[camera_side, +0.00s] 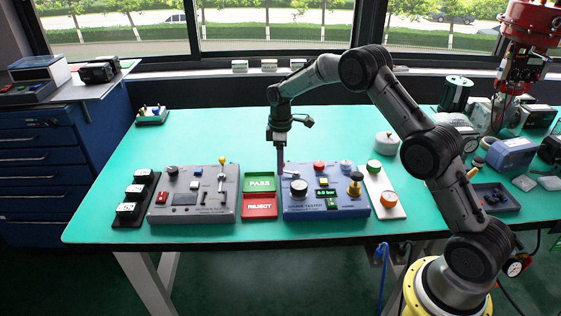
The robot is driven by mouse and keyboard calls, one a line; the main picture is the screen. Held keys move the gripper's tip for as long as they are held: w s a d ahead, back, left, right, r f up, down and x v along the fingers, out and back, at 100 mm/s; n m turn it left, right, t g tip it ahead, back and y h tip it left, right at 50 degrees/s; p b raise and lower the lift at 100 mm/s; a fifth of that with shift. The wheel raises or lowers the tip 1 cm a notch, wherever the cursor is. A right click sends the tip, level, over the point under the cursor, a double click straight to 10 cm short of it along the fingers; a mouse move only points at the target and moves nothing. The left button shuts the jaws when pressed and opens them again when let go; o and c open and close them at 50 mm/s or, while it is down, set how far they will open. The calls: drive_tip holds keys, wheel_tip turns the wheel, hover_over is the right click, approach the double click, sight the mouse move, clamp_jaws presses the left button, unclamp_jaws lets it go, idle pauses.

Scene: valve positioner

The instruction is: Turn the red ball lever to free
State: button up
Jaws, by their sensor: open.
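Left are PASS (259,184) and REJECT (259,207) plates and a grey box with a yellow-ball lever (222,161). A white button plate (384,197) lies right.

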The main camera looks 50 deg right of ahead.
clamp_jaws()
idle(0.5)
drive_tip(key=m, duration=0.1)
drive_tip(key=d+m, duration=0.1)
drive_tip(key=m, duration=0.2)
drive_tip(key=shift+w+d, duration=0.25)
drive_tip(key=shift+d, duration=0.15)
drive_tip(key=d+m, duration=0.1)
drive_tip(key=m, duration=0.3)
drive_tip(key=shift+d, duration=0.35)
drive_tip(key=m, duration=0.1)
drive_tip(key=d+m, duration=0.1)
drive_tip(key=m, duration=0.1)
drive_tip(key=shift+s+d, duration=0.15)
drive_tip(key=shift+s, duration=0.2)
drive_tip(key=shift+s+d+m, duration=0.2)
drive_tip(key=shift+d+m, duration=0.05)
drive_tip(key=shift+m, duration=0.5)
drive_tip(key=shift+s+d+m, duration=0.15)
drive_tip(key=shift+d+m, duration=0.05)
drive_tip(key=shift+m, duration=0.55)
unclamp_jaws()
